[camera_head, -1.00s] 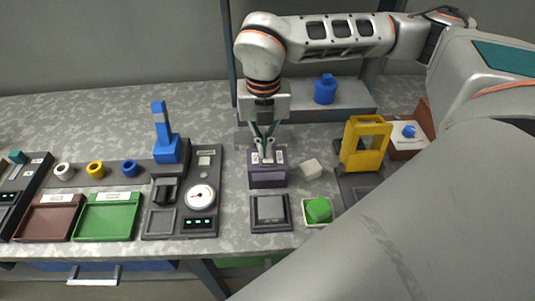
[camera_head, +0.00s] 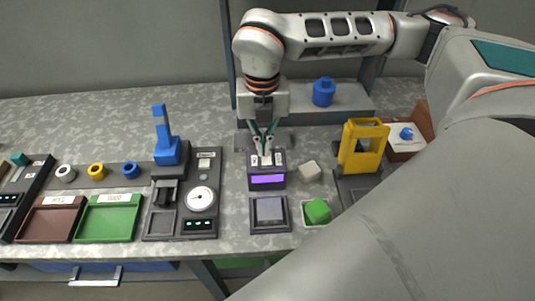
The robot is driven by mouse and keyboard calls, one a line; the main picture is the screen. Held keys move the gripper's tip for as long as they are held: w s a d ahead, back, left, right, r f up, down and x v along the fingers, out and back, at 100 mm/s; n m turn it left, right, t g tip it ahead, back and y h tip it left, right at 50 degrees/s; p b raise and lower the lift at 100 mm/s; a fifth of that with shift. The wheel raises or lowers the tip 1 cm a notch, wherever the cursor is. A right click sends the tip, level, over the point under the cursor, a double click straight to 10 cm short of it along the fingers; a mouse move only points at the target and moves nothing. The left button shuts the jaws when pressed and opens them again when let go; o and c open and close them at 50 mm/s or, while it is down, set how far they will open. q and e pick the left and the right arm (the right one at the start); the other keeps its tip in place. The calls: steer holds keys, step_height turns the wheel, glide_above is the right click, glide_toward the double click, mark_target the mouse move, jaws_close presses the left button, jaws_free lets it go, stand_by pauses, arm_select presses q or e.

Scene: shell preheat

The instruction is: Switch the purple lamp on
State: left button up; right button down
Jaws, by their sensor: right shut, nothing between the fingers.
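The purple lamp (camera_head: 267,181) is a bright, glowing purple strip on the front of a dark box (camera_head: 254,171) in the middle of the bench. The box has small white labels on its top. My right gripper (camera_head: 265,158) points down at the top of this box, its fingers shut and empty, at or very near the top surface. The fingers hide the part of the top under them, so I cannot tell whether they touch it. My left gripper is not in view.
A dark square pad (camera_head: 270,212) lies in front of the lamp box. A yellow frame (camera_head: 362,147) stands farther right. A gauge panel (camera_head: 201,200) is on the left.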

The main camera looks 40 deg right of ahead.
mark_target(264, 158)
steer(key=shift+r+p, duration=1.3)
steer(key=shift+r, duration=1.15)
